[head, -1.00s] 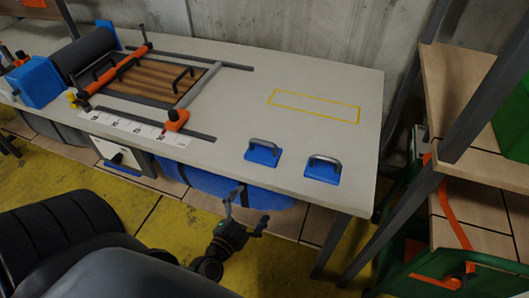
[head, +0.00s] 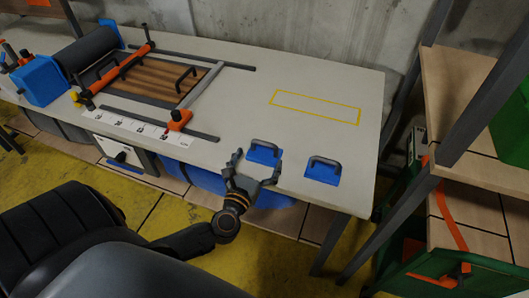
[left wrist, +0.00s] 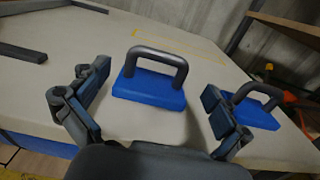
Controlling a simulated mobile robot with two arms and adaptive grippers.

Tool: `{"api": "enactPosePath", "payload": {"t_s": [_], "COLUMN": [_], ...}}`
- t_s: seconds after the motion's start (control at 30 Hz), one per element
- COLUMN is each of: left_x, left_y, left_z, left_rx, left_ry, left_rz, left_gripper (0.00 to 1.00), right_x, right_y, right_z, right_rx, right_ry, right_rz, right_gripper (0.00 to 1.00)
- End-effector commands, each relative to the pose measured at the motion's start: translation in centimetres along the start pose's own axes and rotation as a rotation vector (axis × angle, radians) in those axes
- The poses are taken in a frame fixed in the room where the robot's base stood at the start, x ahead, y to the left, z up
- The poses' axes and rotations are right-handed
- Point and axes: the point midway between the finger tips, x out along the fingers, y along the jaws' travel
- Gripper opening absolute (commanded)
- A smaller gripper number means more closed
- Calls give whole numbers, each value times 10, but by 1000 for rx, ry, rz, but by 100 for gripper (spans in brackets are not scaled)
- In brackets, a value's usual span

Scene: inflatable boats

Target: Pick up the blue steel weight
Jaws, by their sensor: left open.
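Two blue steel weights with grey bar handles sit on the pale table. The left weight (head: 264,154) is near the table's front edge, and the right weight (head: 323,171) lies to its right. My left gripper (head: 256,163) is open, with its fingers reaching over the front edge towards the left weight. In the left wrist view the left weight (left wrist: 150,84) stands upright ahead, between the open fingers and a little beyond them. The right weight (left wrist: 246,108) is partly hidden behind the right finger. My right gripper is not in view.
The table (head: 330,75) has a yellow outlined rectangle (head: 316,107) behind the weights. A jig with a wooden board (head: 145,81), black roller (head: 88,51) and orange clamp (head: 178,120) fills its left side. A shelf (head: 470,100) stands at the right.

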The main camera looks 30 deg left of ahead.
Motion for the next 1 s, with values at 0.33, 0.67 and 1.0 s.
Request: {"api": "enactPosePath", "payload": {"t_s": [0.33,0.67,1.0], "left_x": [45,50,50], "left_y": [2,2,2], "left_z": [2,1,1], "left_rx": [1,1,1], "left_ry": [-2,0,0], "left_rz": [1,0,0], "left_gripper": [100,98,29], "right_x": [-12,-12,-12], "right_y": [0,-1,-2], "right_z": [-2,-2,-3], "right_rx": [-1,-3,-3], "right_ry": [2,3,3], "right_rz": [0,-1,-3], "right_gripper": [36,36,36]}}
